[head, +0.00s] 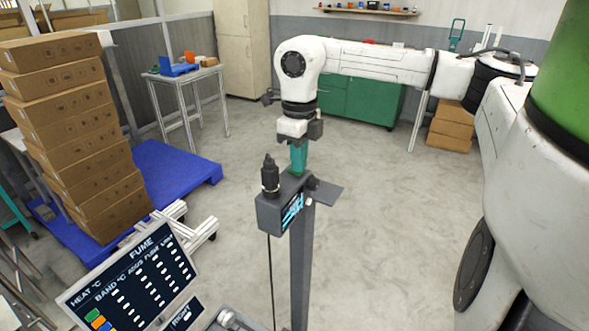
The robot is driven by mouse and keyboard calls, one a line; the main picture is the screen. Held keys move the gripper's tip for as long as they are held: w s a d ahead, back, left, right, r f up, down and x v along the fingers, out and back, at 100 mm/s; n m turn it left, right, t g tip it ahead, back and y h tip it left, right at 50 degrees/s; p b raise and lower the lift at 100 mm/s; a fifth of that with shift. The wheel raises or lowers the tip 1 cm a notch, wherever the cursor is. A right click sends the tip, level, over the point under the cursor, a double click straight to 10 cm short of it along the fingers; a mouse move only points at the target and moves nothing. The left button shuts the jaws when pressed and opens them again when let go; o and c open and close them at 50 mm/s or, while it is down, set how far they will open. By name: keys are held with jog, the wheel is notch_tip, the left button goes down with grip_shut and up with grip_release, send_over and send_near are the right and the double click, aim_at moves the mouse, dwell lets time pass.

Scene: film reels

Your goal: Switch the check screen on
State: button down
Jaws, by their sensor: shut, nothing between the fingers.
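A dark grey box (270,214) stands on a grey post. Its side face carries a small screen (292,211) with lit blue-white marks, seen at a steep angle. A black knob-like part sits on its top left. My gripper (298,170) points down with its teal fingers shut and empty, the tips at the top of this box; I cannot tell whether they touch it. A larger panel headed FUME (130,278) shows lit text and colour squares at the lower left. Neither display is labelled as the check screen. Any switch under my fingertips is hidden.
A tall stack of cartons (75,130) stands on a blue pallet (185,172) at left. A small table (185,80) holds blue and orange items. A green cabinet (375,98) and more cartons (452,127) are at the back. The middle floor is clear.

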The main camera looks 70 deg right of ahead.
notch_tip(320, 180, up, 7)
jog(key=p, duration=0.3)
dwell(0.6)
dwell(0.6)
